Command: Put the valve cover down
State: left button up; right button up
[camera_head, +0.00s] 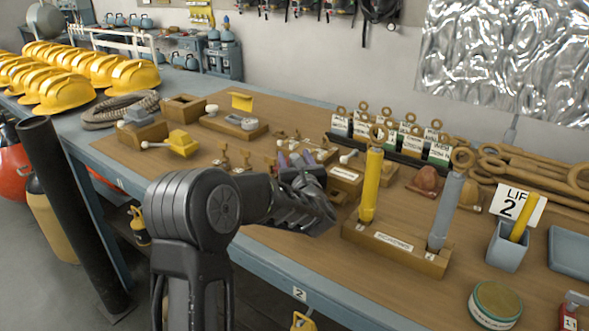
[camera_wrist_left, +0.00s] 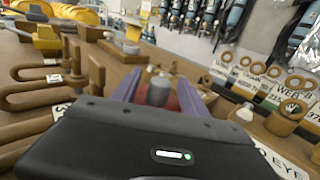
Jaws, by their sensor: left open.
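My left gripper (camera_head: 297,161) reaches over the wooden bench top from the left. In the left wrist view its two purple fingers (camera_wrist_left: 160,82) stand apart, one on each side of a small grey cylindrical piece (camera_wrist_left: 157,93) with a dark red part around its base. I see gaps beside this piece, and the fingers are not closed on it. Its lower part is hidden by the gripper body. I cannot tell for sure whether this grey piece is the valve cover. My right gripper is not in view.
A wooden block holding a yellow cylinder (camera_head: 371,187) and a grey cylinder (camera_head: 446,210) stands right of the gripper. Wooden blocks with yellow parts (camera_head: 182,143) lie to the left. Labelled tags (camera_head: 390,137) stand behind. Yellow helmets (camera_head: 62,92) line the far left bench.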

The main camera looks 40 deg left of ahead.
pick_arm(q)
grip_shut()
dwell(0.6)
jog(key=shift+r, duration=0.1)
